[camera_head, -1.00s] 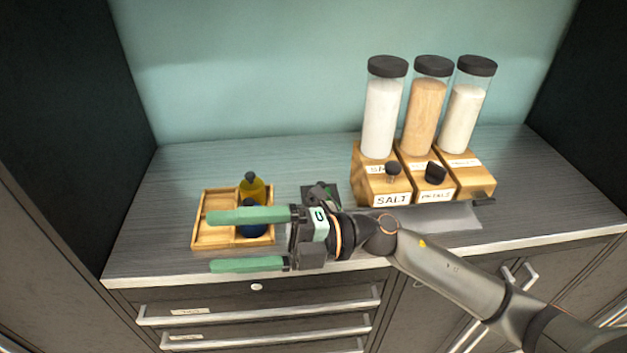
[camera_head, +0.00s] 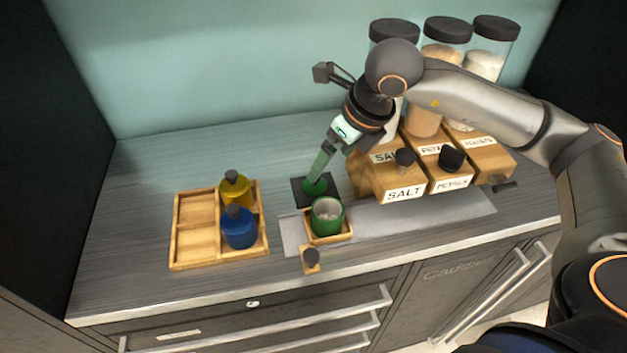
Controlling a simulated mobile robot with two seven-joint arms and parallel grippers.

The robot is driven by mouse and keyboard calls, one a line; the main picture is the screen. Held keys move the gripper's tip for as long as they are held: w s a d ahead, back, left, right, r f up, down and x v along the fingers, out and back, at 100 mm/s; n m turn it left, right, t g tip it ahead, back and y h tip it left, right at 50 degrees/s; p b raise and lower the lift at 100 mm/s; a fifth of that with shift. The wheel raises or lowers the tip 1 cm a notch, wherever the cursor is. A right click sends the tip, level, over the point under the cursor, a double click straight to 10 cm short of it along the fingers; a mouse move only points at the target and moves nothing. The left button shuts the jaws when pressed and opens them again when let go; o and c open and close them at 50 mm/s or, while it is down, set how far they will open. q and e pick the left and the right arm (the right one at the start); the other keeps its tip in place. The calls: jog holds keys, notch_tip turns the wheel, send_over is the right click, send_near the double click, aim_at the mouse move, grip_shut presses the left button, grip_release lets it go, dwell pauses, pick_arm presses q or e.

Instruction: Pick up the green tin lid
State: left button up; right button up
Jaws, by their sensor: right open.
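The green tin lid (camera_head: 315,189) lies on a small black square mat (camera_head: 299,198) on the counter. Just in front of it, an open green tin (camera_head: 327,217) with pale contents stands in a small wooden tray (camera_head: 335,238). My right gripper (camera_head: 316,179) points steeply down at the lid, with its green fingertips at the lid in the picture. It is open, though its fingers overlap in this view and only one shows clearly. I cannot tell whether it touches the lid. My left gripper is not in view.
Right of the gripper stand wooden dispensers (camera_head: 404,194) with tall jars. On the left, a wooden tray (camera_head: 196,266) holds a yellow bottle (camera_head: 235,190) and a blue bottle (camera_head: 239,228). A small wooden block with a dark knob (camera_head: 311,259) sits near the front edge.

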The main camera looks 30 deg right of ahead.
aim_at(319, 180)
jog(key=x, duration=0.3)
jog(key=shift+f, duration=0.2)
jog(key=shift+p+x, duration=0.7)
jog(key=shift+x, duration=2.1)
jog(key=shift+r, duration=0.1)
jog(key=c, duration=1.4)
